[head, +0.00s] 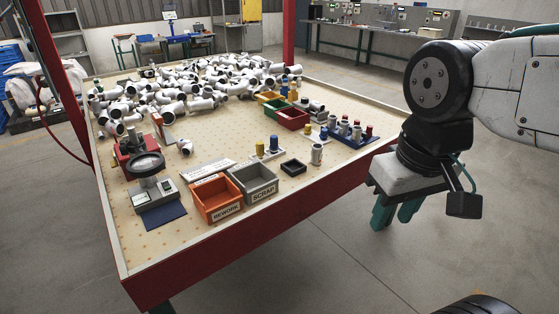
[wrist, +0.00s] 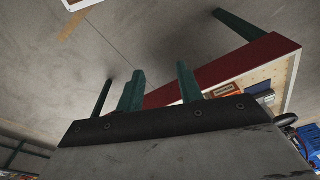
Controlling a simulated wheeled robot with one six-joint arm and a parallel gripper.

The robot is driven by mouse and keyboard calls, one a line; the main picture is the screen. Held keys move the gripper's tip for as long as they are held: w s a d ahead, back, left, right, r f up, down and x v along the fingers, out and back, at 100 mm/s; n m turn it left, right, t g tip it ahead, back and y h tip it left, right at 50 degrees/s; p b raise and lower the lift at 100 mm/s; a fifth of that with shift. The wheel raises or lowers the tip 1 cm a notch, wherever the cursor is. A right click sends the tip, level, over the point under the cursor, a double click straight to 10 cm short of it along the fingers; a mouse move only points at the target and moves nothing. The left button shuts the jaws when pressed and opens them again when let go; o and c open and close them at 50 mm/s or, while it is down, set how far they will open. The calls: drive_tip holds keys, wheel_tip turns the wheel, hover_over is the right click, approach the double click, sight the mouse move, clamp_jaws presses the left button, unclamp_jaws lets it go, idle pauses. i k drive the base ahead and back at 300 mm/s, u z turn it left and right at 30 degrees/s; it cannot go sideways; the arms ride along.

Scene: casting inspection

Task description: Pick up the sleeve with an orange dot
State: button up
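Many white-and-grey sleeves (head: 185,88) lie in a heap across the back of the table. A single grey sleeve (head: 317,154) stands upright near the table's front right edge. Several small cylinders with blue, red and pale tops (head: 344,128) stand on a blue mat to its right. I cannot make out an orange dot on any of them at this size. My gripper (head: 396,215) hangs beyond the table's right edge, apart from everything. Its two green fingers are spread and empty, and they also show in the wrist view (wrist: 159,88).
The orange REWORK bin (head: 218,217) and grey SCRAP bin (head: 262,194) stand at the front edge. A magnifier stand (head: 148,165) is at the left. Green and red trays (head: 292,126) and a small black tray (head: 293,167) lie nearby. The floor at right is clear.

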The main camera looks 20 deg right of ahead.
sight(316, 155)
drive_tip(key=u, duration=0.05)
drive_tip(key=i, duration=0.95)
drive_tip(key=z, duration=0.05)
